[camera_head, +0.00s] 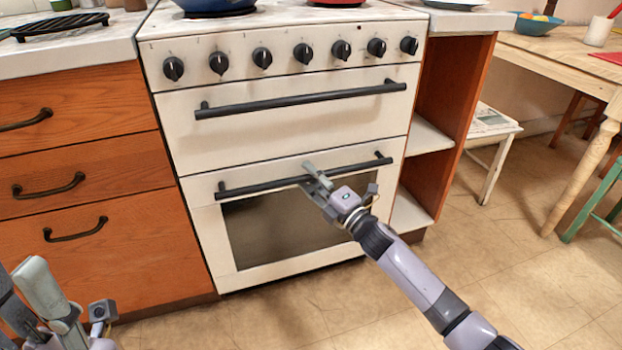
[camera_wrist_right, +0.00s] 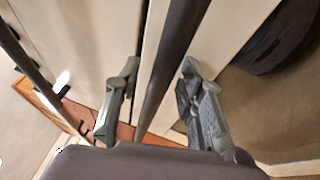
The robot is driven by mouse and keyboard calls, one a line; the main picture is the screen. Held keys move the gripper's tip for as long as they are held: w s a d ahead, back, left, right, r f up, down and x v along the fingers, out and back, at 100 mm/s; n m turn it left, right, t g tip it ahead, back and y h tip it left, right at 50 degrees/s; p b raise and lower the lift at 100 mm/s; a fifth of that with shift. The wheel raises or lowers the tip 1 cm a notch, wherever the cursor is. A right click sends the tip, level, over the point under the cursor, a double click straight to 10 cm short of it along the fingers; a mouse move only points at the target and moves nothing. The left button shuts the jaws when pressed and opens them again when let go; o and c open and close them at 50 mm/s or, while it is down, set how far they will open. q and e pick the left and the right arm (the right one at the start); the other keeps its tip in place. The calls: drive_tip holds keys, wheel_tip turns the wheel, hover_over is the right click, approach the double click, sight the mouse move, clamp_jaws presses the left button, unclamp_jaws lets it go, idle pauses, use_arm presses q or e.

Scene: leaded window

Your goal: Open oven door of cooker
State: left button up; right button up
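The white cooker (camera_head: 290,135) stands in the middle of the head view. Its lower oven door (camera_head: 285,225) has a dark glass window and is closed. A dark horizontal bar handle (camera_head: 255,188) runs across the top of this door. My right gripper (camera_head: 319,180) is at the handle, right of its middle. In the right wrist view the handle bar (camera_wrist_right: 172,65) passes between the two fingers of my right gripper (camera_wrist_right: 158,75). The fingers are apart, with a visible gap to the bar. My left gripper (camera_head: 62,300) is at the lower left, away from the cooker; its finger opening is unclear.
An upper door with its own bar handle (camera_head: 300,98) and a row of black knobs (camera_head: 303,53) are above. Wooden drawers (camera_head: 75,150) stand left, an open shelf unit (camera_head: 440,130) right. The tiled floor (camera_head: 510,270) in front and right is clear.

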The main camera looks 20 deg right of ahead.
drive_tip(key=shift+c, duration=0.5)
clamp_jaws()
idle(0.3)
